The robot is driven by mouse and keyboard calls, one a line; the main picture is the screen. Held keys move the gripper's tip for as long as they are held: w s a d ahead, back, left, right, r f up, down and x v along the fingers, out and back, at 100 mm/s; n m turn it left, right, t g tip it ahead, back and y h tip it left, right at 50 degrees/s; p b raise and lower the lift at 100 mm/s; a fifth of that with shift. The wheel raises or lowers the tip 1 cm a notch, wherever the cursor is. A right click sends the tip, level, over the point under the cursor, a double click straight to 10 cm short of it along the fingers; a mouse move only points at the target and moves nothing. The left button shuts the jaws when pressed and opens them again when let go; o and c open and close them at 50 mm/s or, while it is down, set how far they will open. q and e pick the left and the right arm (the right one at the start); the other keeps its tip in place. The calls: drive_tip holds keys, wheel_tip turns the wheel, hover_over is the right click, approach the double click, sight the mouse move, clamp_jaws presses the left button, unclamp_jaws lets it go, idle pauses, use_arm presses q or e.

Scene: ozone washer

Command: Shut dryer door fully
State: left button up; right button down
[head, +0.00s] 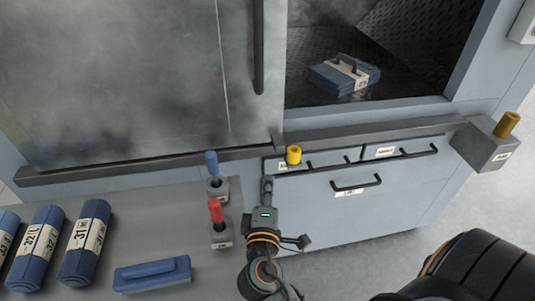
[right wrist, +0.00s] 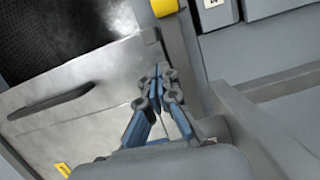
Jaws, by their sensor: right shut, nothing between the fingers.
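The dryer door (head: 120,75) is a smoky grey sliding panel with a black vertical handle (head: 259,45) near its right edge. It covers the left part of the front, and the right part stands open. In the right wrist view the door (right wrist: 85,120) and its dark handle (right wrist: 50,101) show on the left. My right gripper (head: 267,183) is below the door's lower rail, near the yellow knob, and apart from the handle. In the right wrist view its fingers (right wrist: 160,72) are together and empty. My left gripper is not in view.
A blue bundle (head: 343,76) lies inside the opening. A grey rail (head: 370,134) runs below, with a yellow knob (head: 293,155) and drawers (head: 375,195) under it. A counter (head: 135,215) at left holds blue rolls (head: 86,242), a red lever (head: 216,211) and a blue lever (head: 212,163).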

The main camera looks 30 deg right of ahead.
drive_tip(key=p, duration=0.3)
approach(270, 139)
drive_tip(key=x, duration=0.3)
drive_tip(key=shift+w+d+f+n+t, duration=0.15)
drive_tip(key=shift+w+d+n+t, duration=0.15)
drive_tip(key=shift+w, duration=0.25)
